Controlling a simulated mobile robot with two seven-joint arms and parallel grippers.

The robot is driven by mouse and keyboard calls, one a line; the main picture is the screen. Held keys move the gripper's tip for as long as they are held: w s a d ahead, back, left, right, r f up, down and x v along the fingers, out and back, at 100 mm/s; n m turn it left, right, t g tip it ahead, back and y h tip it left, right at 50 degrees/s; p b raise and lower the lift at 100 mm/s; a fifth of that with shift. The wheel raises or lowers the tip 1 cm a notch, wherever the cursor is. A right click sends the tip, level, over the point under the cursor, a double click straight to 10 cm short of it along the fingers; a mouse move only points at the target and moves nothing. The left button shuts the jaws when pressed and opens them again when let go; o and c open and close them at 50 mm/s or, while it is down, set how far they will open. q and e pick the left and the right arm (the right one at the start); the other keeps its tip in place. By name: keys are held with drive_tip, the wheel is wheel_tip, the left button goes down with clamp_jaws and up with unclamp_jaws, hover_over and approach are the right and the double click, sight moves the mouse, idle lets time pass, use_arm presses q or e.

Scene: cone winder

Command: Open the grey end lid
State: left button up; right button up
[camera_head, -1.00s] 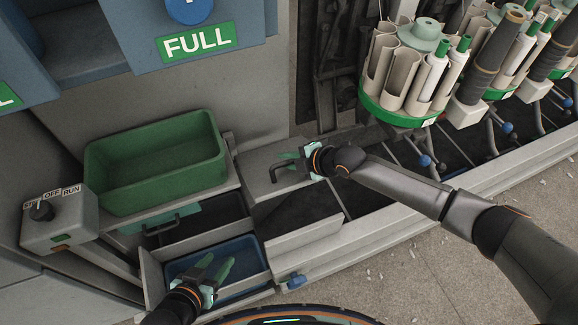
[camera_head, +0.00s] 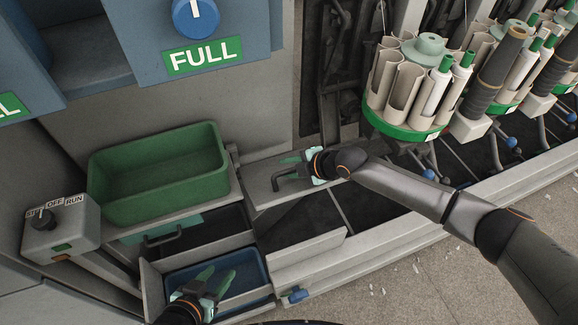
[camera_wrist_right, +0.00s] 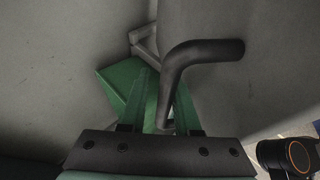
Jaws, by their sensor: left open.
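The grey end lid (camera_head: 262,188) is a flat panel beside the green bin, with a dark gap in front of it. Its black bent handle (camera_head: 282,178) also shows large in the right wrist view (camera_wrist_right: 190,55). My right gripper (camera_head: 297,166) is at this handle. In the wrist view its green fingers (camera_wrist_right: 165,105) lie either side of one handle leg and look shut on it. My left gripper (camera_head: 213,282) is open and empty above the blue tray at the lower left. How far the lid is tilted is hard to tell.
A green bin (camera_head: 160,211) stands left of the lid, above a drawer with a black handle (camera_head: 165,238). A blue tray (camera_head: 252,277) lies below. A switch box (camera_head: 62,232) is at the far left. A bobbin carousel (camera_head: 400,128) hangs above my right arm.

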drive_tip(key=p+v, duration=0.3)
drive_tip(key=v, duration=0.8)
drive_tip(key=shift+d+r, duration=0.1)
drive_tip(key=shift+r, duration=0.05)
drive_tip(key=shift+s+d+r, duration=0.35)
drive_tip(key=shift+s, duration=0.05)
